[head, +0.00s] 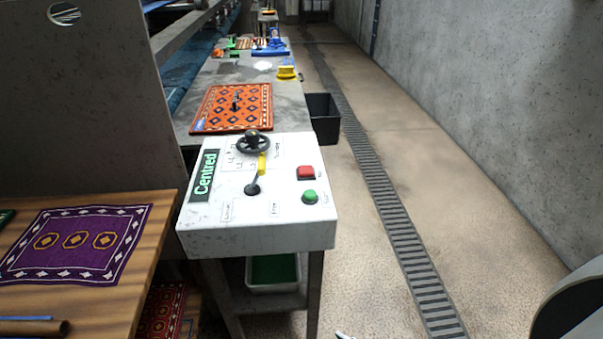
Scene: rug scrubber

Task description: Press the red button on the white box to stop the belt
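The white box (256,232) stands on a dark metal stand in the middle of the head view. A black handwheel (254,145), a lever with a yellow part (258,178) and a display reading "Centred" (205,175) are on the same panel. Nothing touches or covers the red button. Neither gripper can be made out. A small pale and dark tip shows at the bottom edge; I cannot tell what it is.
A grey table (285,110) behind the box holds an orange rug (232,108) and tools. A black bin (323,119) stands beside it. A wooden table (109,241) with a purple rug (75,243) is at left. Floor right of the box is clear, with a drain grate (397,226).

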